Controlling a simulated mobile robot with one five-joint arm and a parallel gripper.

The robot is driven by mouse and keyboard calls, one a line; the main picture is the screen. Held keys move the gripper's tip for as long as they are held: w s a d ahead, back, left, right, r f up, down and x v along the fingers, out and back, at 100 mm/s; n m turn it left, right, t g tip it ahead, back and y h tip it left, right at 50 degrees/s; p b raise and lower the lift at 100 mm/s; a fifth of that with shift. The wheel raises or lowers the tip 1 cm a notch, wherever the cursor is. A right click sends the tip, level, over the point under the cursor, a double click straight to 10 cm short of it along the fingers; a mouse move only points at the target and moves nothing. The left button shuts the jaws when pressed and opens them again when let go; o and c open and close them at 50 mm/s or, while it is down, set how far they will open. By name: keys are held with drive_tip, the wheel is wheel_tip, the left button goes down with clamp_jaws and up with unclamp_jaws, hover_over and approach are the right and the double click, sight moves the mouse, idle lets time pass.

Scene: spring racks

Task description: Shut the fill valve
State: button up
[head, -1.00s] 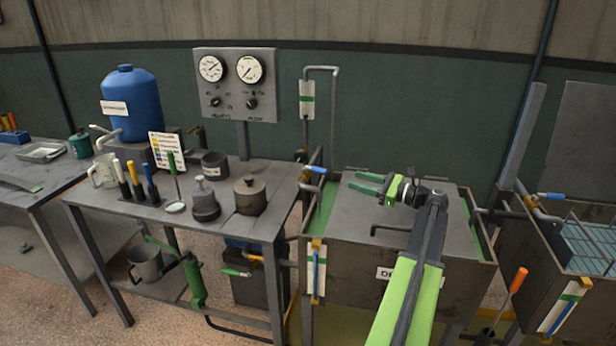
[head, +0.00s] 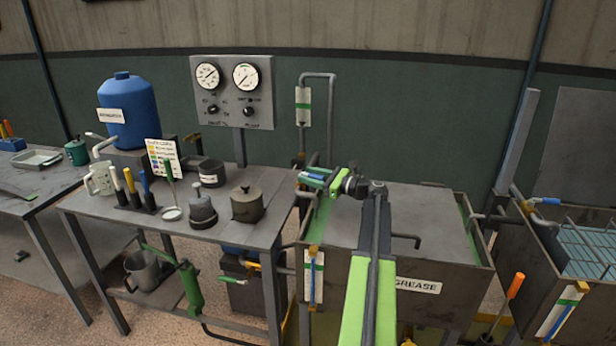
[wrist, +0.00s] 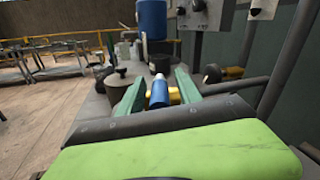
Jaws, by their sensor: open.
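A valve with a blue lever handle (head: 316,176) sits on the pipe at the back left of the tank labelled GREASE (head: 460,290). In the wrist view the blue handle (wrist: 159,95) lies between my gripper's green fingers, with a yellow valve body (wrist: 189,93) beside it. My gripper (head: 306,178) is open around the handle. The fingers partly hide the handle in the head view, and whether they touch it I cannot tell. No fill label is readable.
A bench (head: 110,212) with a lidded pot (head: 247,204) and several tools stands left of the tank. A vertical pipe (head: 331,125) rises behind the valve. Another blue-handled valve (head: 545,201) is at the right tank. A gauge panel (head: 232,92) hangs behind.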

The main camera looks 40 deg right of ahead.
drive_tip(key=shift+w, duration=0.25)
clamp_jaws()
idle(1.3)
drive_tip(key=shift+a, duration=0.1)
